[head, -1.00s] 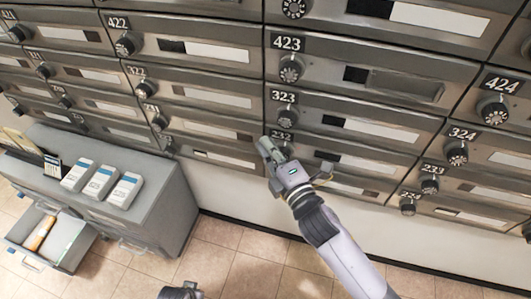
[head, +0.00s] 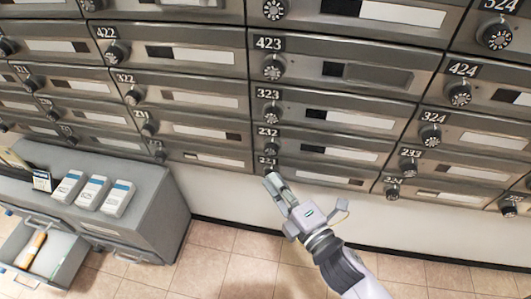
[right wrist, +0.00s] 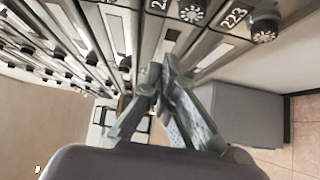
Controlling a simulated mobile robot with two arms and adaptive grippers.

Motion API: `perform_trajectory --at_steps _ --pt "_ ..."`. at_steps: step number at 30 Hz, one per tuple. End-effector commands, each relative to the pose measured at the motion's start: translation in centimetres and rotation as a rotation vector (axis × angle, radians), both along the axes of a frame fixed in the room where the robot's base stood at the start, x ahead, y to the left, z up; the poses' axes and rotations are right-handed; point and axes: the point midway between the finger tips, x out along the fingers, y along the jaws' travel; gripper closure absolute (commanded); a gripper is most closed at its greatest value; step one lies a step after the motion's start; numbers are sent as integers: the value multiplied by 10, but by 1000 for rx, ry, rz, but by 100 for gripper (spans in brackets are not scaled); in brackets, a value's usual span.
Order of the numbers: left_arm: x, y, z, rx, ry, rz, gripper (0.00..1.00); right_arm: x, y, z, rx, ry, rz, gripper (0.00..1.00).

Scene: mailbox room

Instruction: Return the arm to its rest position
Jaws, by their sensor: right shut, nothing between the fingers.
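My right gripper (head: 272,180) is in the lower middle of the head view, its arm coming in from the bottom right. Its fingers are together and empty, just in front of the lowest mailbox row, near the 221 label (head: 267,160). I cannot tell whether it touches the wall of mailboxes. In the right wrist view, the gripper (right wrist: 163,72) shows its fingertips meeting, with nothing between them. A mailbox dial (right wrist: 264,31) beside a 223 label is close to the right of the fingers. My left gripper is out of view.
The metal mailbox wall (head: 205,60) with round dials fills the upper view. A grey cabinet (head: 150,205) stands at left with white-and-blue boxes (head: 92,192) on top. Its open drawer (head: 65,262) holds a yellow-orange item (head: 35,248). The tiled floor (head: 235,255) is clear.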

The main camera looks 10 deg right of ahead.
Motion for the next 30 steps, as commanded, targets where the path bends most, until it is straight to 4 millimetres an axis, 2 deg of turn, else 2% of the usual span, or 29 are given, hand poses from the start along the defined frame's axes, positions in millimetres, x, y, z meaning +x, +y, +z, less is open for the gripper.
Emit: perform_trajectory --at_steps 7,10,11,14,15,17,18,21,24,27,30 --pt "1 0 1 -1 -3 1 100 -1 -2 -4 7 15 -7 100" --pt "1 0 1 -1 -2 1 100 5 -12 -29 46 101 -48 100" --pt "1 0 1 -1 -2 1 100 7 -18 -42 66 145 -71 100" --pt "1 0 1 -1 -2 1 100 10 -42 -100 167 340 -181 100" --pt "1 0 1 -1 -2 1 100 8 -53 -128 219 433 -240 100" --pt "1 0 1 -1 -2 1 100 1 -71 -171 299 573 -337 100" --pt "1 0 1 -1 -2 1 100 -7 -82 -199 355 663 -404 100" --pt "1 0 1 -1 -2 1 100 -36 -106 -265 491 874 -584 100" --pt "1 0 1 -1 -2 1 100 -72 -122 -317 610 1048 -757 100" --pt "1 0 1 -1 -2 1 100 -109 -132 -357 707 1187 -914 100" --pt "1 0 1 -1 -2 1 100 -145 -137 -387 791 1301 -1060 100"
